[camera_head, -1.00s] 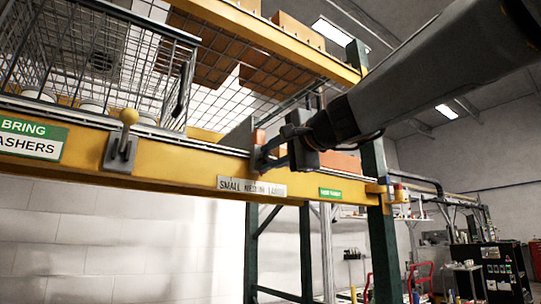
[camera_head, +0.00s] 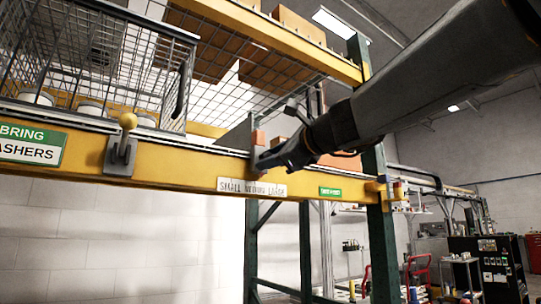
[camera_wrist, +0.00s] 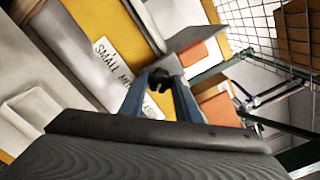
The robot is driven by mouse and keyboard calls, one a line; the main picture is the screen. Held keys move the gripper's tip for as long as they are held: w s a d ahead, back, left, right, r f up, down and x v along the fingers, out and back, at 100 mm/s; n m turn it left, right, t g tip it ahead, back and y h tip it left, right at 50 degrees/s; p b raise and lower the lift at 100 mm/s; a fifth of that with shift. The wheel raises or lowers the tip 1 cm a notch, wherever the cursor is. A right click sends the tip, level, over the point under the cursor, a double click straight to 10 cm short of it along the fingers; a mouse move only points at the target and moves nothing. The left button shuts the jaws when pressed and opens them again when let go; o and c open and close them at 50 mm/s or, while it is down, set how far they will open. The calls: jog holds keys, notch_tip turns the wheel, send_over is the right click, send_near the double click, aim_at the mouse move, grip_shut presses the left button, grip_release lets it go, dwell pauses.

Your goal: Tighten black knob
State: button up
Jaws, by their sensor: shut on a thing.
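The black knob (camera_wrist: 158,79) shows in the wrist view between the two blue fingers of my gripper (camera_wrist: 163,86). The fingers are closed on it from both sides. The knob sits by a grey metal plate (camera_wrist: 196,50) at the yellow beam. In the head view my gripper (camera_head: 264,164) reaches the front of the yellow beam (camera_head: 205,164), just above the "SMALL MEDIUM LARGE" label (camera_head: 252,188). The knob cannot be made out there. The same label shows partly in the wrist view (camera_wrist: 122,70).
A wire basket (camera_head: 100,70) with white containers stands on the shelf at left. A lever with a yellow ball (camera_head: 127,121) sticks out of the beam. A green upright (camera_head: 375,215) stands right of my gripper. Orange-brown boxes (camera_wrist: 217,105) are close beside the fingers.

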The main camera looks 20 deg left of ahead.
jog(key=shift+m, duration=0.3)
dwell(0.4)
jog(key=o, duration=1)
jog(key=shift+o, duration=0.2)
jog(key=b+v, duration=0.1)
jog(key=v, duration=0.6)
jog(key=shift+s+d, duration=0.25)
jog(key=shift+s, duration=0.05)
jog(key=shift+f, duration=0.1)
